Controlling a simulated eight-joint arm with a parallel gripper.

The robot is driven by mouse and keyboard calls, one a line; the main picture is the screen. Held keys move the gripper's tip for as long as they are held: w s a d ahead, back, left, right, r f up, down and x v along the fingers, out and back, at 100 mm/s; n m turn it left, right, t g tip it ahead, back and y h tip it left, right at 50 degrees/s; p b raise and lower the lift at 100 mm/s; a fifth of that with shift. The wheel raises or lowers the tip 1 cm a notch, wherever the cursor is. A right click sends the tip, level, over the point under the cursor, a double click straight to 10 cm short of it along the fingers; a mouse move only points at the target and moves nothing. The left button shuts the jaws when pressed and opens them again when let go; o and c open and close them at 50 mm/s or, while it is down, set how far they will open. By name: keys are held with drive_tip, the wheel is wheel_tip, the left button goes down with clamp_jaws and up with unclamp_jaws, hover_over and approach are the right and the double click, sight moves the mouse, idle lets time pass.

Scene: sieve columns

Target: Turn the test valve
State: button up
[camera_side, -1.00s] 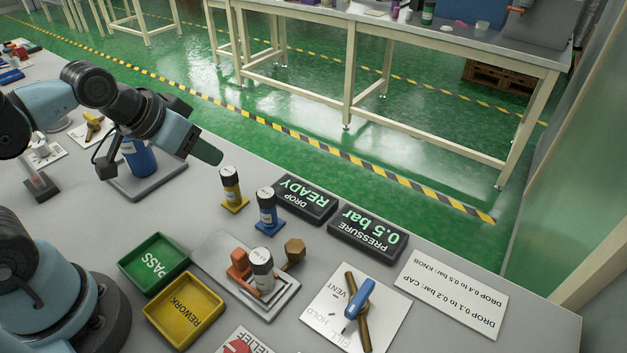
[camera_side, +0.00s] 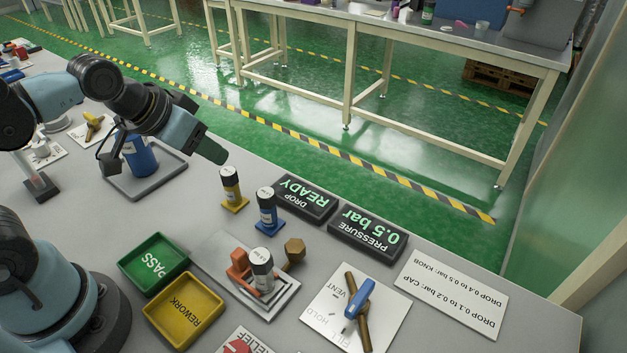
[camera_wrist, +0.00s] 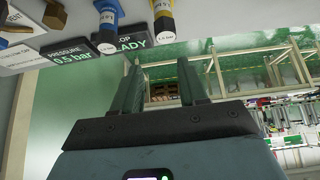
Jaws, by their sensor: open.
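The test valve has a blue handle (camera_side: 358,300) on a brown pipe, over a white plate (camera_side: 386,318) marked VENT, HOLD and FILL. My gripper (camera_side: 215,150) is in the air at the upper left, well away from the valve and touching nothing visible. In the wrist view my gripper (camera_wrist: 162,88) has its two fingers apart with nothing between them. The pressure display (camera_side: 368,240) reads 0.5 bar, and the drop display (camera_side: 304,200) reads READY.
A yellow-based cylinder (camera_side: 232,188) and a blue-based one (camera_side: 268,212) stand near the displays. An orange clamp fixture (camera_side: 240,268) holds another cylinder (camera_side: 262,268). Green PASS (camera_side: 153,262) and yellow REWORK (camera_side: 183,310) trays lie left. A drop-rule card (camera_side: 450,290) lies right.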

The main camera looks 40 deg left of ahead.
drive_tip(key=w+d+r+g+h, duration=0.1)
drive_tip(key=w+d+g, duration=0.1)
drive_tip(key=d, duration=0.5)
drive_tip(key=w+d+r+g, duration=0.1)
drive_tip(key=d+r+g, duration=0.1)
drive_tip(key=d, duration=0.5)
drive_tip(key=g+y, duration=0.1)
drive_tip(key=g, duration=0.2)
approach(361, 295)
wheel_tip(361, 295, down, 9)
drive_tip(key=shift+s+d+r, duration=0.1)
drive_tip(key=shift+r, duration=0.05)
clamp_jaws()
